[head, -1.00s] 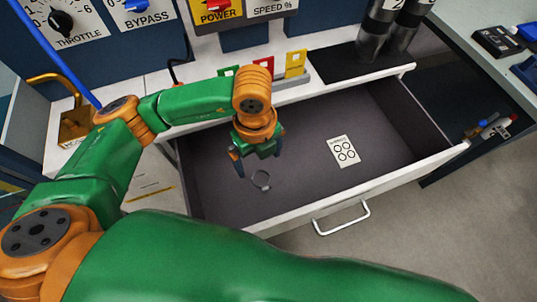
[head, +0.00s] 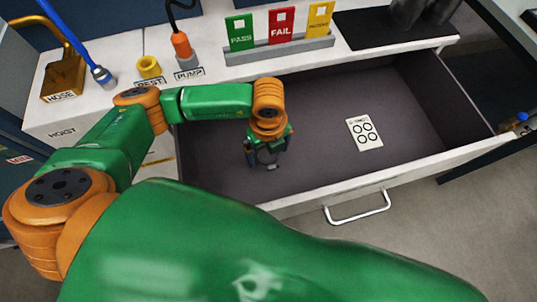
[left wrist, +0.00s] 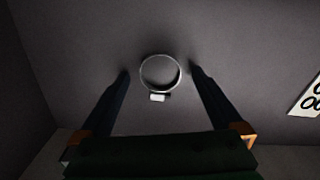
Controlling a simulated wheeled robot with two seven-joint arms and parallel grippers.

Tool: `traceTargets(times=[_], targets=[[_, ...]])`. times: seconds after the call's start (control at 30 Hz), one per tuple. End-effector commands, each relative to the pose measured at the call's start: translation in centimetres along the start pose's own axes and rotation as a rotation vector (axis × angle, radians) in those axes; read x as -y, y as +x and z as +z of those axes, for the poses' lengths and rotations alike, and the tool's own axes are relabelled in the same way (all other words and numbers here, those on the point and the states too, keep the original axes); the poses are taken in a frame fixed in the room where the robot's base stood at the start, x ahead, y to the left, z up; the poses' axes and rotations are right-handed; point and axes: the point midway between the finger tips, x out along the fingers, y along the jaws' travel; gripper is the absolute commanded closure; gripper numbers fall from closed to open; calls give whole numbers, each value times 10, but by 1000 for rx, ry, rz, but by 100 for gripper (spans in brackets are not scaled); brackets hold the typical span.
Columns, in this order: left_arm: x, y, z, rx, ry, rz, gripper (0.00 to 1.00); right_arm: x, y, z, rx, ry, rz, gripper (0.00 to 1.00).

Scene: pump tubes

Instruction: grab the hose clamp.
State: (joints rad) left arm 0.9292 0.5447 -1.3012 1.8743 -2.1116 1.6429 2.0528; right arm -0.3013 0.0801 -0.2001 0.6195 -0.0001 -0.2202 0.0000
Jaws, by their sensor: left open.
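The hose clamp is a thin metal ring with a small pale screw housing (left wrist: 157,97). It lies in the open drawer and shows whole in the left wrist view. In the head view my left gripper mostly hides it. My left gripper (head: 267,158) points down into the left part of the drawer (head: 315,115). In the left wrist view its open fingers (left wrist: 159,69) stand on either side of the ring, with a gap on each side. Whether the fingertips are at the ring's height I cannot tell. My right gripper is not in view.
A white card with circles (head: 364,134) lies to the right on the drawer floor. The drawer's front wall with its handle (head: 358,208) is close to the gripper. Pass and fail cards (head: 281,27), a yellow fitting (head: 149,67) and an orange pump connector (head: 181,46) stand on the bench behind.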

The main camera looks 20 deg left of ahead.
Motion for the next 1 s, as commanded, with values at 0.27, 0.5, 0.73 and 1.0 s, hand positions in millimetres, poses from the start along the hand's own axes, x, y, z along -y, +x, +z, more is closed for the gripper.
traceTargets(times=[0.27,0.5,0.73,1.0], targets=[[0,0,0,0,0,-1,24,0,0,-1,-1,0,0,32],[0,0,0,0,0,-1,88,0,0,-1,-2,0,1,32],[1,-4,0,0,0,-2,88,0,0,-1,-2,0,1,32],[2,-70,0,2,1,-7,88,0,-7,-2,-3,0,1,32]])
